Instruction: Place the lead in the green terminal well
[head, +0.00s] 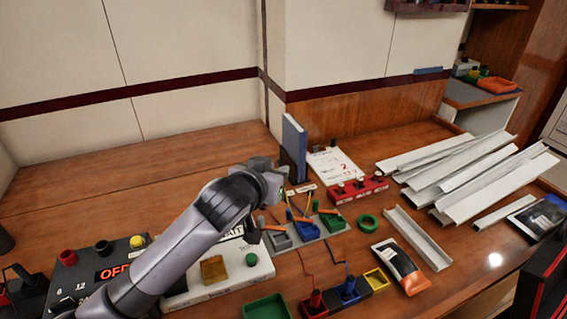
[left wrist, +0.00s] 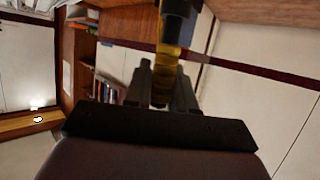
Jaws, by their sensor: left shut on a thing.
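My left gripper (head: 284,186) reaches in from the left, above the row of terminal blocks. In the left wrist view its fingers (left wrist: 163,95) are shut on a yellow, banded piece, the lead (left wrist: 162,60), with a dark part beyond it. The lead's far end cannot be made out. The green terminal well (head: 332,222) is at the right end of a grey strip, beside a blue one (head: 306,230) and a grey one (head: 278,240). The gripper is apart from the green well, up and to its left. Thin yellow wires hang near the gripper. My right gripper is out of view.
A blue book (head: 293,148) stands behind the strip. A red block (head: 358,189) and a green tape ring (head: 367,223) lie to the right. White channels (head: 470,175) fill the right side. A green tray (head: 265,308) and a yellow tray (head: 377,279) are in front.

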